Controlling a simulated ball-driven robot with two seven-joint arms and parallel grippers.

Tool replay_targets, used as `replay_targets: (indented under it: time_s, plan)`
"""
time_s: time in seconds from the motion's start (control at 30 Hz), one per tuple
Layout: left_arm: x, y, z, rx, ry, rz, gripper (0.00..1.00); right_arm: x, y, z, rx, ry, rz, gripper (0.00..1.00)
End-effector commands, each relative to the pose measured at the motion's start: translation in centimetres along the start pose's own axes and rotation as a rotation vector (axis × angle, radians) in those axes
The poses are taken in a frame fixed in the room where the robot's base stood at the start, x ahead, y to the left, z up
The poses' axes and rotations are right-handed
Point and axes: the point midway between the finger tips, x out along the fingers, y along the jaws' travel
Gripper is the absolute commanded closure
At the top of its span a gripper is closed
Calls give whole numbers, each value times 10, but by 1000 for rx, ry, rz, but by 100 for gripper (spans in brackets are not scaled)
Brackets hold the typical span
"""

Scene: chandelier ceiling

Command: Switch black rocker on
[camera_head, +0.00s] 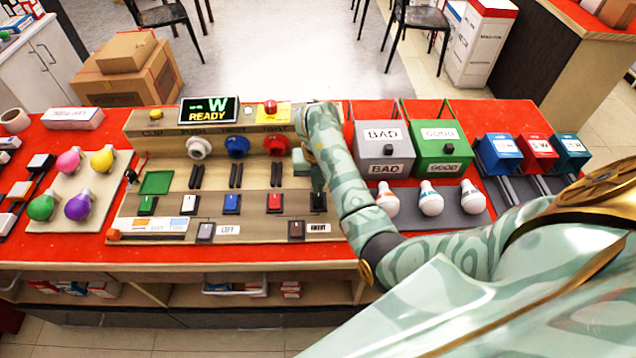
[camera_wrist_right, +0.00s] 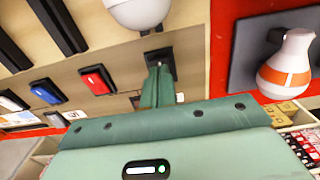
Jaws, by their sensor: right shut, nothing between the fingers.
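The black rocker (camera_head: 318,203) is at the right end of the row of rockers on the beige test panel (camera_head: 262,205). It also shows in the right wrist view (camera_wrist_right: 153,56), partly covered by my fingertips. My right gripper (camera_head: 316,188) is shut and empty, with its tips at the black rocker. In the right wrist view the closed fingers (camera_wrist_right: 158,72) reach onto or just over its face; I cannot tell whether they touch. Which way the rocker is tipped is hidden. My left gripper is not in view.
Red (camera_head: 274,203), blue (camera_head: 231,204), white (camera_head: 189,204) and green (camera_head: 147,205) rockers sit left of the black one. A display (camera_head: 208,110) reads "W READY". Grey BAD (camera_head: 383,151) and green GOOD (camera_head: 441,151) boxes stand right, with bulbs in front.

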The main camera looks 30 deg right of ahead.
Motion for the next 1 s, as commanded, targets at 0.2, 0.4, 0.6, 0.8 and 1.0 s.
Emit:
replay_targets:
  time_s: [0.2,0.4,0.6,0.8,1.0]
  plan:
    - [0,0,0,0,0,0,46,0,0,0,0,0,0,100]
    - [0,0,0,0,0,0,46,0,0,0,0,0,0,100]
    - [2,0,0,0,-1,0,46,2,0,0,0,0,0,100]
    - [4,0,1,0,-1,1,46,5,0,0,0,0,0,100]
    - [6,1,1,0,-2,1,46,8,0,0,0,0,0,100]
